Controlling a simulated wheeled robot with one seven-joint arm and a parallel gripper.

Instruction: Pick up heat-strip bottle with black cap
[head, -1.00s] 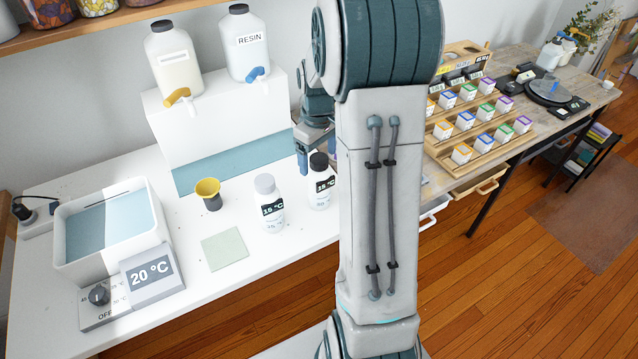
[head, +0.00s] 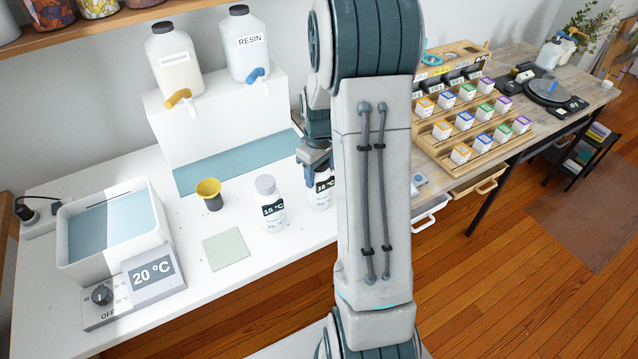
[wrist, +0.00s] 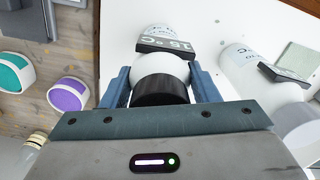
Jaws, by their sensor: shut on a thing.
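The black-capped bottle (head: 320,193) is white with a dark heat strip, and stands upright on the white table. In the wrist view its black cap (wrist: 160,88) and white shoulder lie between the two blue fingers. My gripper (head: 315,165) is shut on this bottle near its top. In the wrist view my gripper (wrist: 162,88) has a finger against each side. In the head view the gripper hides the cap, and my arm is close to the bottle's right side.
A grey-capped bottle (head: 269,205) with a similar strip stands just left of the held one. A yellow funnel cup (head: 208,194), a pale green mat (head: 226,249) and a water bath (head: 150,235) reading 20 °C are further left. Resin jugs (head: 246,45) stand on a white block behind.

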